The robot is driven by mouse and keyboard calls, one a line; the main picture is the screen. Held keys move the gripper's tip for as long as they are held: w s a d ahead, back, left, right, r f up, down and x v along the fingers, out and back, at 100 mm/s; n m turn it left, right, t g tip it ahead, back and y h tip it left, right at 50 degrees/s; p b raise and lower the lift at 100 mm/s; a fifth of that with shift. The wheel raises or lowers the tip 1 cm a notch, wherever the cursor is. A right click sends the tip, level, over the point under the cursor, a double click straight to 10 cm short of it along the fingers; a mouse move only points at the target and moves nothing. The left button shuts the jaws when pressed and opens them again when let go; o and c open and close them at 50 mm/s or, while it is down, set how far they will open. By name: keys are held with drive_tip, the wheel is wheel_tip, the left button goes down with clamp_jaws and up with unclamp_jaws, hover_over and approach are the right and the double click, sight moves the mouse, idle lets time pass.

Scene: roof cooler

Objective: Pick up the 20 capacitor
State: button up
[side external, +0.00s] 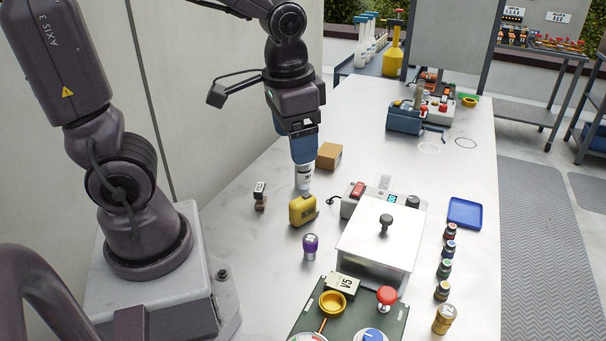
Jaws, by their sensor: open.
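My gripper (304,160) points straight down over the left part of the table, its blue fingers around or just above the top of a white cylinder (303,178) with dark print. The print is too small to read, so I cannot tell whether it is the 20 capacitor. The jaws are open, and the fingers hide the cylinder's upper end. A purple can with a pale top (310,246) stands nearer the camera, and a gold-brown can (444,319) stands at the front right; their markings are not legible.
A yellow tape-measure-like object (302,210) sits just in front of the cylinder, and a cardboard box (329,155) close behind. A small stamp-like item (260,195) stands left. A lidded metal box (382,240), several small jars (447,249) and a blue tray (465,212) are right.

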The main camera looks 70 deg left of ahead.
drive_tip(key=w+a+f+m+g+y, duration=0.25)
drive_tip(key=w+a+f+g, duration=0.2)
drive_tip(key=a+f, duration=0.4)
drive_tip(key=m+g+y, duration=0.1)
drive_tip(key=m+y, duration=0.9)
drive_tip(key=m, duration=0.2)
hover_over(308, 172)
wheel_tip(308, 172, down, 10)
drive_tip(key=f, duration=0.3)
drive_tip(key=shift+w+d+f+n+h, duration=0.15)
drive_tip(key=shift+d+f+n+h, duration=0.05)
drive_tip(key=shift+f+n+h, duration=0.05)
wheel_tip(308, 172, down, 3)
drive_tip(key=shift+r, duration=0.2)
drive_tip(key=shift+f+x, duration=0.25)
drive_tip(key=shift+x, duration=0.85)
drive_tip(key=shift+a+f, duration=0.2)
drive_tip(key=shift+a, duration=0.1)
drive_tip(key=c, duration=1)
